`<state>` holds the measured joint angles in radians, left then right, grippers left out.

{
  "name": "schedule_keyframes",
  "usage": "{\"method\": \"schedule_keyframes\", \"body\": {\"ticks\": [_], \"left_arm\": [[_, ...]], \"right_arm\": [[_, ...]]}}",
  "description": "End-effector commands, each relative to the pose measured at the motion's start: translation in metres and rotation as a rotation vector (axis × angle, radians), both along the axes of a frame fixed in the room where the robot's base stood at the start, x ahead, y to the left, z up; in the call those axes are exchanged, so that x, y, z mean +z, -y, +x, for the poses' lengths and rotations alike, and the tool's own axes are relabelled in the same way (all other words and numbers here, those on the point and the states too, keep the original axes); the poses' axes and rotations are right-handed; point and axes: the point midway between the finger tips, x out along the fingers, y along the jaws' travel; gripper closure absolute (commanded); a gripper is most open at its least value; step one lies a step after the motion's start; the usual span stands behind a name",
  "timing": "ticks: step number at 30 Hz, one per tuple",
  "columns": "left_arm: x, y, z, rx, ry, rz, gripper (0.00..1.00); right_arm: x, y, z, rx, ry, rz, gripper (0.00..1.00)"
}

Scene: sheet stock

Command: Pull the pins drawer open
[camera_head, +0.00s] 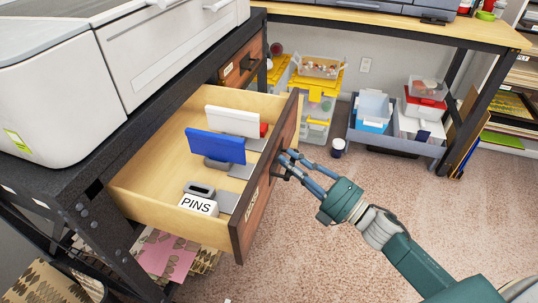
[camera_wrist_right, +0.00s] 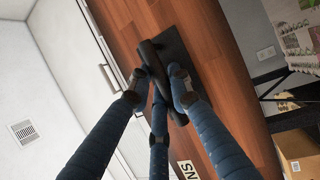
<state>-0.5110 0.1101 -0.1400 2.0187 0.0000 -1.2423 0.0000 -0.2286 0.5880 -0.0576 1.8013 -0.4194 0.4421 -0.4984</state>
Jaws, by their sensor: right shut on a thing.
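The pins drawer (camera_head: 150,196) is pulled well out from under the black-framed bench in the head view. Its wooden front (camera_head: 245,212) faces right, and a label reading PINS (camera_head: 198,204) shows inside at the near end. My right gripper (camera_head: 287,164) is at the outside of the front, its fingers closed around the dark handle. In the right wrist view the handle (camera_wrist_right: 152,57) sits between my fingers (camera_wrist_right: 150,84) against the brown front (camera_wrist_right: 222,92). Part of the handle is hidden by the fingers. My left gripper is not in view.
The drawer holds a blue panel (camera_head: 215,146), a white panel (camera_head: 232,121) and grey pieces. A shut second drawer (camera_head: 240,66) is behind. Yellow-lidded bins (camera_head: 316,108) and a grey tub (camera_head: 398,144) stand on the floor under the far table.

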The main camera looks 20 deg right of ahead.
Motion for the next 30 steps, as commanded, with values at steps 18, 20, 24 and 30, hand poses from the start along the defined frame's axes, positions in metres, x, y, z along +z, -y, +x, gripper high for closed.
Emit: {"method": "schedule_keyframes", "body": {"ticks": [18, 20, 24, 30], "left_arm": [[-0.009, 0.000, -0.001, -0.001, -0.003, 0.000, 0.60], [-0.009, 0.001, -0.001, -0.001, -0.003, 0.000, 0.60], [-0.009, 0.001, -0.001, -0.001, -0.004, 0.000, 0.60], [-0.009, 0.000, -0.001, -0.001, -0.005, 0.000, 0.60]], "right_arm": [[-0.002, 0.021, -0.017, 0.003, -0.005, 0.002, 1.00], [-0.002, 0.021, -0.017, 0.003, -0.005, 0.002, 1.00], [-0.002, 0.021, -0.017, 0.003, -0.004, 0.002, 0.72], [-0.001, 0.022, -0.017, 0.001, -0.003, 0.001, 0.72]]}}
